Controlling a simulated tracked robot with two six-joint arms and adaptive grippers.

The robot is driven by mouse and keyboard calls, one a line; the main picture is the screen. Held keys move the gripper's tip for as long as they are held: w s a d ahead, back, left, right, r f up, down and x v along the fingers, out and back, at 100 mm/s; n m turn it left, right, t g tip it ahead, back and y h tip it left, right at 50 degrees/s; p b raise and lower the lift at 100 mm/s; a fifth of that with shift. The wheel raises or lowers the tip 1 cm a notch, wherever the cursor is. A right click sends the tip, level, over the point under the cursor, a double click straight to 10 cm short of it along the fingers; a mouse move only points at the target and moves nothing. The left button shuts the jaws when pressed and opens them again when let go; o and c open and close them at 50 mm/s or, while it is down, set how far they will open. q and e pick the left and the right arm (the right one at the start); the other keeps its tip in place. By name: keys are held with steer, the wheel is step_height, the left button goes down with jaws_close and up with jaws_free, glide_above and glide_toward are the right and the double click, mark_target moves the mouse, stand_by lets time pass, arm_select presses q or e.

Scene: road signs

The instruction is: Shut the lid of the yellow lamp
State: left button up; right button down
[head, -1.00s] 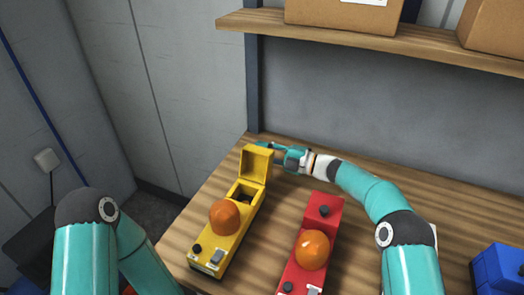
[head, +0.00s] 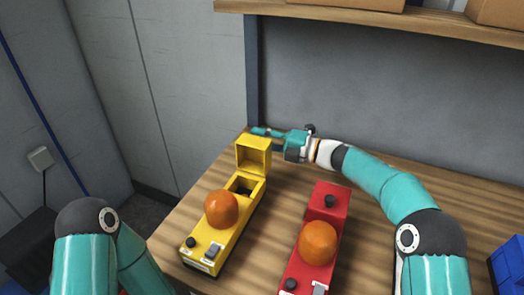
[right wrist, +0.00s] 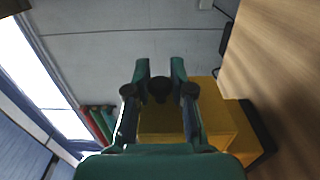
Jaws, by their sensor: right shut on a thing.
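The yellow lamp (head: 226,232) stands on the table with an orange dome on it. Its lid (head: 253,154) is open and upright at the far end, above an open compartment (head: 243,187). My right gripper (head: 257,131) is behind the lid, its fingers reaching left along the top edge. In the right wrist view its fingers (right wrist: 160,68) straddle a small dark knob (right wrist: 160,90) in front of the yellow lid, and they are shut on it. The lid hides this contact in the head view. My left arm shows at the lower left; its gripper is out of view.
A red lamp (head: 326,215) with an orange dome stands to the right of the yellow one. A blue object (head: 507,265) is at the right edge. A wooden shelf (head: 330,14) with boxes hangs above. A post (head: 252,75) rises behind the table corner.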

steer(key=shift+s+a+r+n+b, duration=0.15)
steer(key=shift+s+a+n+b, duration=0.15)
steer(key=shift+s+n+b, duration=0.6)
arm_select(q)
steer(key=shift+f+b, duration=0.35)
steer(key=shift+f, duration=1.4)
arm_select(e)
steer(key=shift+s+a+r, duration=0.15)
steer(key=shift+s+r, duration=0.15)
steer(key=shift+r, duration=0.05)
steer(key=c, duration=1)
jaws_free()
steer(key=shift+r, duration=0.15)
steer(key=v, duration=1.2)
steer(key=shift+w, duration=0.1)
